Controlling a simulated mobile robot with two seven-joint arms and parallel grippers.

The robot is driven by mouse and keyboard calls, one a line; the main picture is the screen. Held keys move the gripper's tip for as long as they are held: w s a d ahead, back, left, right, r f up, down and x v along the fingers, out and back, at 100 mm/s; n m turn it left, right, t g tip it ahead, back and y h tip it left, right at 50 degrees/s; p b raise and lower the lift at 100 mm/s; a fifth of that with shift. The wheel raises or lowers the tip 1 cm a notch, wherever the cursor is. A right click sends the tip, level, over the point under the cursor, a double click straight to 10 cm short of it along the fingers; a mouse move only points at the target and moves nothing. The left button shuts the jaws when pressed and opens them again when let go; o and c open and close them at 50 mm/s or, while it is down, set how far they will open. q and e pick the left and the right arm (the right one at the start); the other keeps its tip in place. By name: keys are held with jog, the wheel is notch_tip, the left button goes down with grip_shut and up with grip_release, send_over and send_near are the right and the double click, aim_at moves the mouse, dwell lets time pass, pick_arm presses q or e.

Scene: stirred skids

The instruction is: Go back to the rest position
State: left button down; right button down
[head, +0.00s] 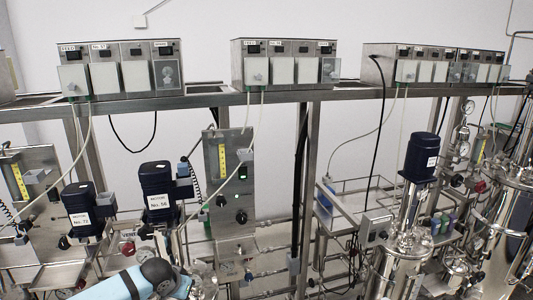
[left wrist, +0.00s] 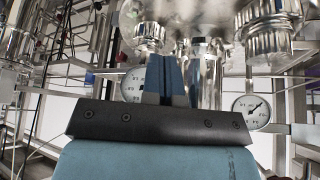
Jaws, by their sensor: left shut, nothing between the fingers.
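My left gripper (left wrist: 165,80) shows in the left wrist view, its two blue fingers together and empty. They point toward steel vessels and a pressure gauge, partly covering the gauge; I cannot tell how far off these are. In the head view a light blue and grey part of my left arm shows at the bottom left, below the motors, and the fingers cannot be made out there. My right gripper is not in view.
Two dark blue motors (head: 157,193) (head: 81,208) and a control panel (head: 230,180) stand near my left arm. A steel vessel (head: 403,255) stands at the right. A steel shelf (head: 210,98) carries control boxes. Gauges (left wrist: 251,110) and pipes crowd the left wrist view.

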pick_arm(q)
jog(key=shift+r, duration=0.65)
jog(key=shift+f, duration=0.15)
jog(key=s+d+f+m+t+h, duration=0.1)
jog(key=s+d+f+h, duration=0.1)
jog(key=s+d+f, duration=0.4)
jog(key=s+d+f+t+h, duration=0.1)
jog(key=s+d+f+h, duration=0.15)
jog(key=s+d, duration=0.45)
jog(key=s+a+f+t+y, duration=0.1)
jog(key=s+a, duration=0.2)
jog(key=s, duration=0.4)
jog(key=s+a+f+n+t+y, duration=0.1)
jog(key=s+a+f, duration=0.1)
jog(key=s, duration=0.5)
jog(key=s+a+f+t+y, duration=0.1)
jog(key=s+a+f, duration=0.1)
jog(key=s+a, duration=0.3)
jog(key=shift+s, duration=1.1)
jog(key=shift+f, duration=0.1)
